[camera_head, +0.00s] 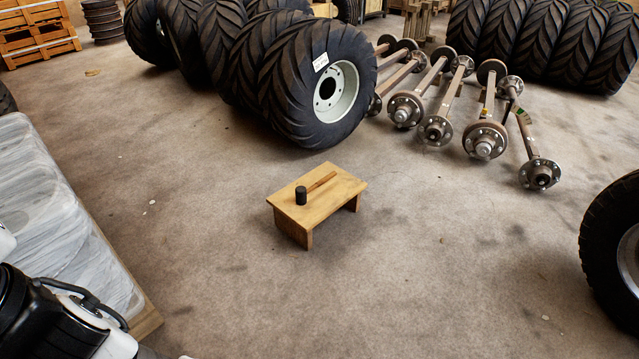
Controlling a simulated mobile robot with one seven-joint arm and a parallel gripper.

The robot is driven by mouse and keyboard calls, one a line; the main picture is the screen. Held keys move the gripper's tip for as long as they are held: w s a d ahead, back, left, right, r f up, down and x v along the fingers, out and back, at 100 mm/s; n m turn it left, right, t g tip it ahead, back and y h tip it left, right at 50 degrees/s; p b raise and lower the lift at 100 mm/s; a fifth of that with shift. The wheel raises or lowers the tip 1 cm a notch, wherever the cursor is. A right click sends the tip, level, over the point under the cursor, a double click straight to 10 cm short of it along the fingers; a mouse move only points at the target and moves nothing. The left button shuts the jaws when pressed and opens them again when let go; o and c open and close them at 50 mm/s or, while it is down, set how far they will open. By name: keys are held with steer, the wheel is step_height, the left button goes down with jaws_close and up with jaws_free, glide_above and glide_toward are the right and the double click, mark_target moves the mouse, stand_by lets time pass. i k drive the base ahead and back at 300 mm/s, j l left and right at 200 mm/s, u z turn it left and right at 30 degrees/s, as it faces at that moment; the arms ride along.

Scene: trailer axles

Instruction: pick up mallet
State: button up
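The mallet (302,194) lies on top of a small wooden stool (336,202) in the middle of the floor. It has a black cylindrical head at the left and a brown wooden handle that points to the upper right. Nothing touches the mallet except the stool top. Part of my arm (50,325) shows at the lower left, well apart from the stool. My gripper is not in the picture.
Wrapped white goods on a pallet (62,225) stand at the left. Large tyres (305,125) and several trailer axles (436,128) lie behind the stool. Another tyre (598,250) stands at the right edge. The concrete floor around the stool is clear.

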mark_target(301, 192)
steer(key=i+l, duration=0.15)
steer(key=i, duration=0.35)
steer(key=i+l+u, duration=0.1)
steer(key=i, duration=0.4)
steer(key=i+l+u, duration=0.1)
steer(key=i+l, duration=0.15)
steer(key=i, duration=0.25)
steer(key=i+l, duration=0.25)
steer(key=i, duration=0.25)
steer(key=i+l+u, duration=0.1)
steer(key=i+l, duration=0.15)
steer(key=i, duration=0.25)
steer(key=i+l, duration=0.25)
steer(key=i, duration=0.2)
steer(key=u, duration=0.05)
